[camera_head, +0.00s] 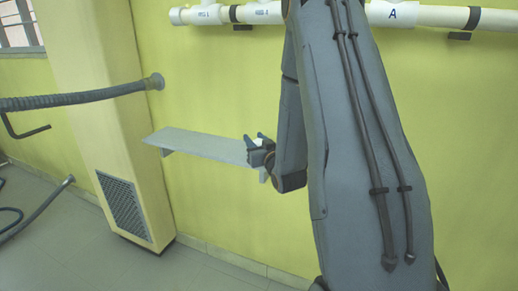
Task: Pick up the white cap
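A small white piece, likely the white cap (260,137), shows at the right end of a grey wall shelf, right at the tips of my gripper (256,144). Most of it is hidden by the gripper, so I cannot tell whether it rests on the shelf or is between the fingers. My gripper is dark and small in the view, at the end of my arm, level with the shelf's right part. I cannot see whether its fingers are open or shut on the white piece.
The grey shelf (195,144) is fixed to the yellow-green wall; its visible left part is bare. White pipes (430,16) run along the wall above. A yellow column with a vent grille (123,205) stands left. A dark corrugated hose (80,98) crosses at left. The tiled floor shows below.

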